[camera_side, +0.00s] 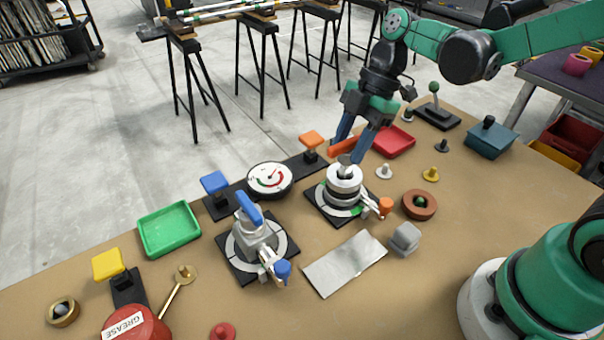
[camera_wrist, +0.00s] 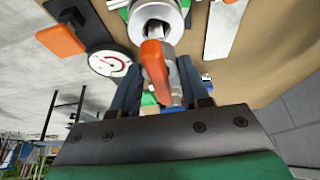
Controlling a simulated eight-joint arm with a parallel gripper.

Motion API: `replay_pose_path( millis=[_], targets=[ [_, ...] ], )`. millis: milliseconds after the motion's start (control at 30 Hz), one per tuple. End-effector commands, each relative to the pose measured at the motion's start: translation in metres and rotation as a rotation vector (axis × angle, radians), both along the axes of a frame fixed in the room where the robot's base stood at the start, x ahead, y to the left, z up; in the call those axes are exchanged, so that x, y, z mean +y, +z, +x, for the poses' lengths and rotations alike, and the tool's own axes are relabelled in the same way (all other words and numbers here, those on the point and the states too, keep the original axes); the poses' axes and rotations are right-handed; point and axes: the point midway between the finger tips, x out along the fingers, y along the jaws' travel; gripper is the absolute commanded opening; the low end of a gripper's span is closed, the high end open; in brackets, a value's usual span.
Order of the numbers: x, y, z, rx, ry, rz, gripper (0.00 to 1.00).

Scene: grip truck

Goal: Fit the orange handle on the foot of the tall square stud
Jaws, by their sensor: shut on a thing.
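The orange handle (camera_side: 342,147) is held between the two dark blue fingers of my gripper (camera_side: 350,150), with its orange end pointing left. In the wrist view the handle (camera_wrist: 154,66) lies between the fingers of my gripper (camera_wrist: 158,82), in front of a round metal part. Below it in the side view stands a silver round valve body (camera_side: 344,181) on a black square plate with a ringed dial. A grey metal piece shows just above the body, under the fingers. I cannot tell whether it is the stud or the handle's hub. The stud's foot is hidden.
A second valve with a blue lever (camera_side: 249,209) stands at left. A round gauge (camera_side: 269,179) and an orange-topped post (camera_side: 312,140) are close by. A red tray (camera_side: 393,141) lies behind. A brown ring (camera_side: 419,204) sits at right, and a grey sheet (camera_side: 345,263) in front.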

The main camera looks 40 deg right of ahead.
Motion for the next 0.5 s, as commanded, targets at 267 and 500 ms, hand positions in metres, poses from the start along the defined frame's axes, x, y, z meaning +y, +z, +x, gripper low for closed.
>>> replay_pose_path(
  millis=[267,500],
  targets=[
    [0.0,0.0,0.0,0.0,0.0,0.0,0.0],
    [0.0,-0.0036,0.0003,0.0,0.0,0.0,0.0]
  ],
)
